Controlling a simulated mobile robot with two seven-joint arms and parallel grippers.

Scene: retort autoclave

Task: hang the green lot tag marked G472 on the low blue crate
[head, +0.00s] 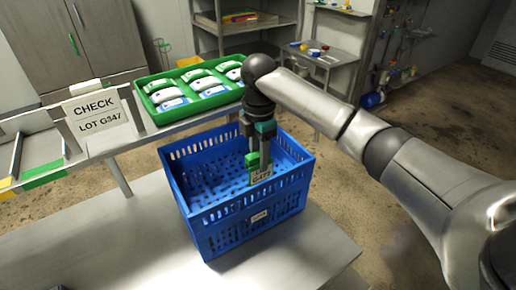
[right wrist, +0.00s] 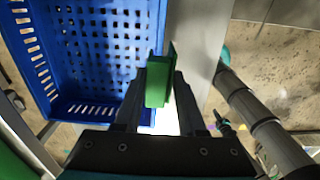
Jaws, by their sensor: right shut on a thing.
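The low blue crate (head: 225,235) stands on the grey table in the head view, open at the top and looking empty. It fills the upper left of the right wrist view (right wrist: 90,55). My right gripper (head: 261,158) points down at the crate's near wall and is shut on the green lot tag (head: 253,162). The tag's pale face reads G472 and hangs at about rim height; I cannot tell if it touches the rim. In the right wrist view the green tag (right wrist: 158,82) sits between the fingers, beside the crate's edge.
A green tray (head: 180,119) of several white-and-blue packs stands on a shelf behind the crate. A sign (head: 95,115) reads CHECK LOT G347. The grey table (head: 300,255) is clear to the right of and in front of the crate.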

